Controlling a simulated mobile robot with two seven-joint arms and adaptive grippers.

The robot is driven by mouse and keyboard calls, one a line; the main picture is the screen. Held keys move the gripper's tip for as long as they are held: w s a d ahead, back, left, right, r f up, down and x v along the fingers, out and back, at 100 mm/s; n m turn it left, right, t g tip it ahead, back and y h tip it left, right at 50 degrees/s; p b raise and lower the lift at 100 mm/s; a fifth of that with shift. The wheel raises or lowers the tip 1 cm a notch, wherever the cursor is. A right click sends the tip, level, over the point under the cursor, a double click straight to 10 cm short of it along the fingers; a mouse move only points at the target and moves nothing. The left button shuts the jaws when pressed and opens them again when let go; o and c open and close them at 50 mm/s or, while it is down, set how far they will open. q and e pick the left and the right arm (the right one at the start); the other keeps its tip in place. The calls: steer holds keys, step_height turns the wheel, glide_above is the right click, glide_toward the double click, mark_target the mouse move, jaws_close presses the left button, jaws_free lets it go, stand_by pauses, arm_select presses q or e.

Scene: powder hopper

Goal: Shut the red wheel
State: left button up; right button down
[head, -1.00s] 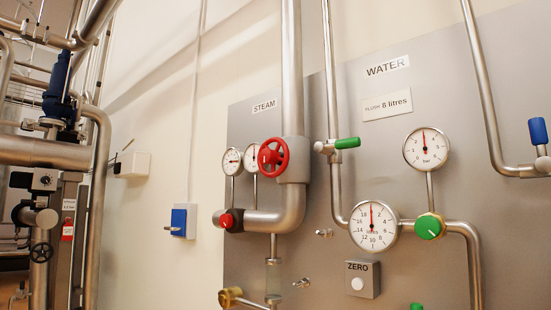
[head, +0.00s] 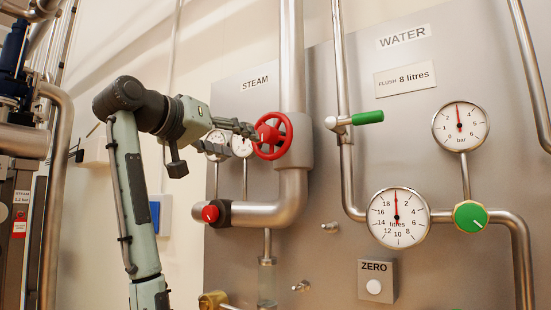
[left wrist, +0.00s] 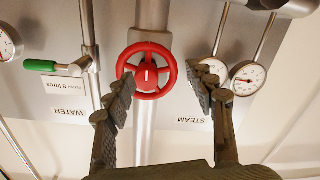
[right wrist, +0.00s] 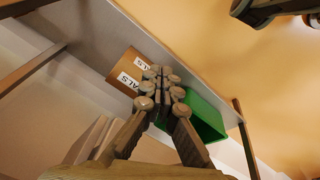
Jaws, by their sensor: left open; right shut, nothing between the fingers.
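The red wheel (head: 272,136) is a round handwheel on the steam pipe, under the STEAM label. My left gripper (head: 256,132) reaches it from the left in the head view, its fingertips close to the wheel's left side. In the left wrist view the red wheel (left wrist: 147,71) shows beyond and between the spread fingers of the left gripper (left wrist: 164,84), with nothing held. I cannot tell whether a fingertip touches the rim. My right gripper (right wrist: 161,88) shows only in the right wrist view, shut and empty, away from the panel's wheel.
Two steam gauges (head: 216,145) sit just behind the left gripper. A green-handled water valve (head: 367,117) is to the right. The right wrist view shows a brown box (right wrist: 130,72) and a green bin (right wrist: 204,118) near the right gripper.

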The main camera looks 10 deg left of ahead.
mark_target(262, 131)
arm_select(q)
step_height(262, 131, up, 4)
steer(key=s+f, duration=0.1)
steer(key=s, duration=0.1)
steer(key=shift+m+h, duration=0.3)
steer(key=shift+h, duration=0.1)
steer(key=x, duration=0.2)
steer(key=p+x, duration=0.1)
steer(key=x, duration=0.2)
steer(key=r+p+x, duration=0.1)
steer(key=x, duration=0.1)
steer(key=shift+w+d+f, duration=0.1)
steer(key=shift+w+d, duration=0.15)
steer(key=shift+d, duration=0.25)
arm_select(e)
steer(key=s+d+f, duration=0.1)
steer(key=s+f, duration=0.2)
steer(key=f, duration=0.3)
steer(key=shift+s+g, duration=0.3)
arm_select(q)
steer(key=c, duration=1.2)
steer(key=shift+o, duration=0.2)
